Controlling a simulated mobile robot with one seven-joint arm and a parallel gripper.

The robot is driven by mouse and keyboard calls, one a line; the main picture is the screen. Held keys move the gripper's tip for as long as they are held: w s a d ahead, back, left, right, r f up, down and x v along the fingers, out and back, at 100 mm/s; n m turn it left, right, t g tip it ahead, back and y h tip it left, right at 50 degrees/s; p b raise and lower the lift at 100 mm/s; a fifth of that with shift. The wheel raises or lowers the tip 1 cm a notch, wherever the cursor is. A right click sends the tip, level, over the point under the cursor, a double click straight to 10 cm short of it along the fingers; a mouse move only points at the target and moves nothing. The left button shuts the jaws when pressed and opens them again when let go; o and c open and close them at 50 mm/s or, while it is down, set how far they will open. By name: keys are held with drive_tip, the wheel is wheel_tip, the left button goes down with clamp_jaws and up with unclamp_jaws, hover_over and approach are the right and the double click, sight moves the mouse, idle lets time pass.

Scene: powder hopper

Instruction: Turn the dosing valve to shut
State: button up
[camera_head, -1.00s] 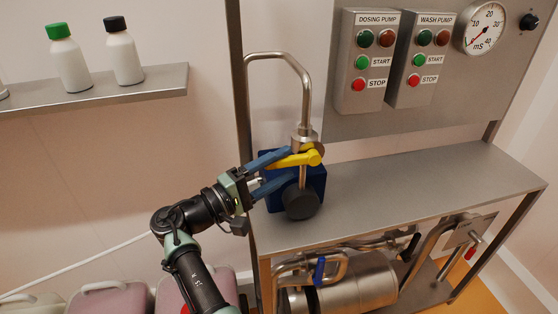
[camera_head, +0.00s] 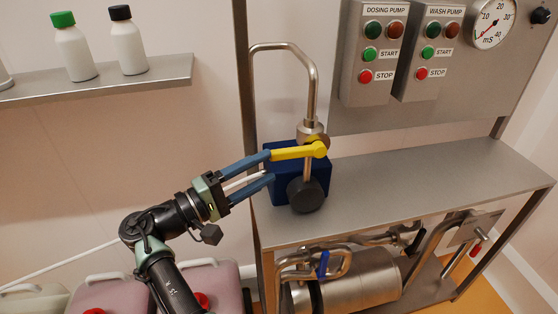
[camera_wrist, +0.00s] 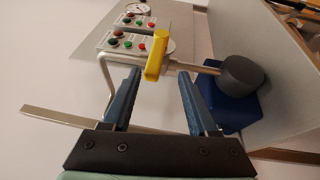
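The dosing valve's yellow lever (camera_head: 296,152) sits on the steel fitting (camera_head: 313,133) at the foot of a bent pipe. It points left in the head view, roughly across the pipe. My gripper (camera_head: 271,167) is open and empty, left of the lever. Its upper finger ends at or very near the lever's free end; I cannot tell whether they touch. In the wrist view the lever (camera_wrist: 156,57) shows beyond and between the spread fingers (camera_wrist: 158,80), nearer the left one.
Control boxes (camera_head: 371,55) hang on the panel. Bottles stand on a shelf (camera_head: 160,75) at left. The steel bench (camera_head: 420,185) is clear at right.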

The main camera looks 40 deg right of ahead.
drive_tip(key=w+a+b, duration=0.1)
drive_tip(key=a, duration=0.6)
drive_tip(key=shift+f, duration=0.45)
drive_tip(key=shift+w+a, duration=0.1)
drive_tip(key=w+a+r+t+y+p, duration=0.3)
drive_tip(key=w+a+r+t+y, duration=0.25)
drive_tip(key=w+t, duration=0.35)
drive_tip(key=w+a+r+n+t+y+p, duration=0.1)
drive_tip(key=a+r+t+y, duration=0.1)
drive_tip(key=a+r+t, duration=0.35)
drive_tip(key=a+r+t+y+p, duration=0.1)
drive_tip(key=a+r+t+y, duration=0.15)
drive_tip(key=r, duration=0.55)
drive_tip(key=s+a+r+t+y, duration=0.3)
drive_tip(key=s+r+t, duration=0.1)
drive_tip(key=s+r, duration=0.3)
drive_tip(key=s+a+r+t+y+p, duration=0.1)
drive_tip(key=s+a+r+t+y, duration=0.2)
drive_tip(key=r, duration=0.7)
drive_tip(key=s+a+r+t+y+p, duration=0.1)
drive_tip(key=s+a+r+t+y, duration=0.2)
drive_tip(key=s+r+t, duration=0.3)
drive_tip(key=s+a+r, duration=0.1)
drive_tip(key=s+r, duration=0.2)
drive_tip(key=s, duration=0.2)
drive_tip(key=shift+r, duration=0.2)
